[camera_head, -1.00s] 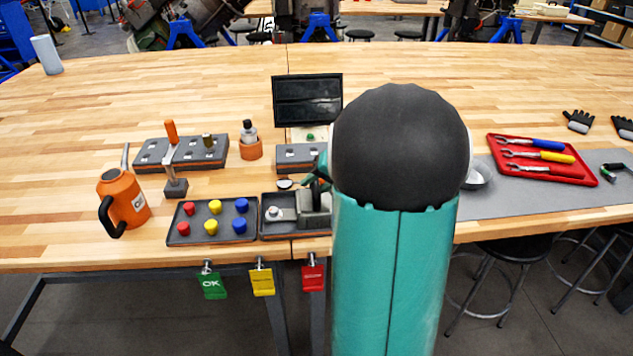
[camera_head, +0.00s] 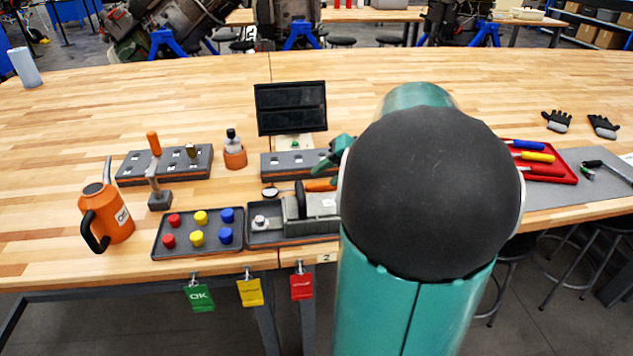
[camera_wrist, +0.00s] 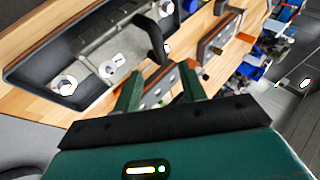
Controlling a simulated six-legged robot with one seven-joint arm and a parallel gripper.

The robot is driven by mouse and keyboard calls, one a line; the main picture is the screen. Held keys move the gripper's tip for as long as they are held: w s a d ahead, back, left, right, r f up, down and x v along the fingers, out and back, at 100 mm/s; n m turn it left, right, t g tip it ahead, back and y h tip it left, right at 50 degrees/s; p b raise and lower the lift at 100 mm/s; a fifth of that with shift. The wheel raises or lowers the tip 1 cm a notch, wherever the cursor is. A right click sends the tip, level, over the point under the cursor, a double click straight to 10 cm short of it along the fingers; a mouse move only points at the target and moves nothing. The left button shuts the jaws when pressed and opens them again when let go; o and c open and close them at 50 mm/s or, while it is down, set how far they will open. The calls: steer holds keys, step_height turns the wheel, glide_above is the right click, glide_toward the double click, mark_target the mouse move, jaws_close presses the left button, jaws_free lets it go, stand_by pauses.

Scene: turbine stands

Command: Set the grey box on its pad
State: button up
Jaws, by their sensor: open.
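The grey box (camera_head: 291,212) with a dark upright handle stands in the right part of a dark shallow tray (camera_head: 262,240) near the table's front edge. I cannot tell which surface is the pad; the box's underside is hidden.
A tray of coloured knobs (camera_head: 200,247) sits left of the box. A grey socket block (camera_head: 283,164) and a black screen (camera_head: 291,108) stand behind. An orange can (camera_head: 112,222) is at left, a red tool tray (camera_head: 563,168) at right.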

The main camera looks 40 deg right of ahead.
steer(key=s+a+r+n+g, duration=0.2)
steer(key=a+n+g, duration=0.15)
steer(key=a, duration=1.45)
steer(key=s+a+n+h, duration=0.3)
steer(key=s+a+n, duration=0.2)
steer(key=a, duration=0.8)
steer(key=s+t, duration=0.1)
steer(key=s, duration=0.2)
steer(key=shift+s+f, duration=0.2)
steer(key=shift+f, duration=0.15)
steer(key=shift+o, duration=0.4)
steer(key=shift+a, duration=0.1)
